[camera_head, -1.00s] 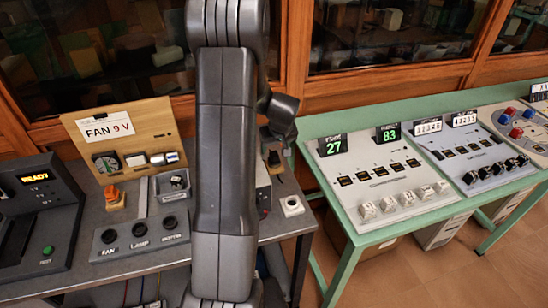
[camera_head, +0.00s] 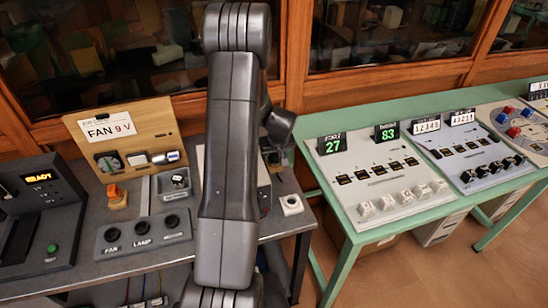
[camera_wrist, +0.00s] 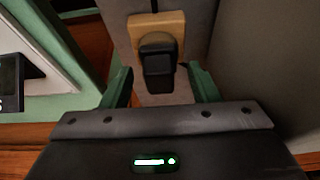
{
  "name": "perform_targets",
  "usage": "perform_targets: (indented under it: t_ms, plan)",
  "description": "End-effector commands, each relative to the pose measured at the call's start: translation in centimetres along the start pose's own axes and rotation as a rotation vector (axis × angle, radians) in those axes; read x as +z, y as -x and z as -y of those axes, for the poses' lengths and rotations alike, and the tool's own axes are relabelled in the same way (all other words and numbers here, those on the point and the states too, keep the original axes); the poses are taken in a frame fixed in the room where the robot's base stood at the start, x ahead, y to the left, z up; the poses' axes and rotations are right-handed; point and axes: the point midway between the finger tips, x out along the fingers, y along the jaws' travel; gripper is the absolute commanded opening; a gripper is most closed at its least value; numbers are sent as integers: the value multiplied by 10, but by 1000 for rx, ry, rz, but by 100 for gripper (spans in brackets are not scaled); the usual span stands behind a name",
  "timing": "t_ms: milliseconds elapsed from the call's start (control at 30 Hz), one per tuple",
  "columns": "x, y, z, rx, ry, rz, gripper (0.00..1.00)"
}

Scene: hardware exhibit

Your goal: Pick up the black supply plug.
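The black supply plug (camera_wrist: 158,62) stands on a small wooden block in the wrist view, near the top centre. My gripper (camera_wrist: 160,76) is open, with one green finger to the left of the plug and one to the right. Clear gaps show between the plug and both fingers, and nothing is held. In the head view my arm hides much of that area; my wrist (camera_head: 279,122) shows as a dark shape right of the arm, over the right part of the grey bench.
The grey bench carries a wooden FAN 9 V board (camera_head: 124,130), a knob panel (camera_head: 142,235), an orange switch (camera_head: 116,196) and a white socket block (camera_head: 291,205). A green table (camera_head: 352,250) with display consoles stands to the right. In the wrist view, a grey wall (camera_wrist: 262,60) rises close on the right.

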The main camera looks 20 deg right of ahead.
Motion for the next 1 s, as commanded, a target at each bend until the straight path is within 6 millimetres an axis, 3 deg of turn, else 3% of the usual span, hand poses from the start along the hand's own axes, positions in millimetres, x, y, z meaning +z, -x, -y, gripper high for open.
perform_targets:
  t_ms: [33,200,567,1000]
  plan:
    - [0,0,0,0,0,0,44]
    - [0,0,0,0,0,0,11]
    - [-3,7,0,1,2,-3,11]
    - [-31,73,0,1,2,-4,11]
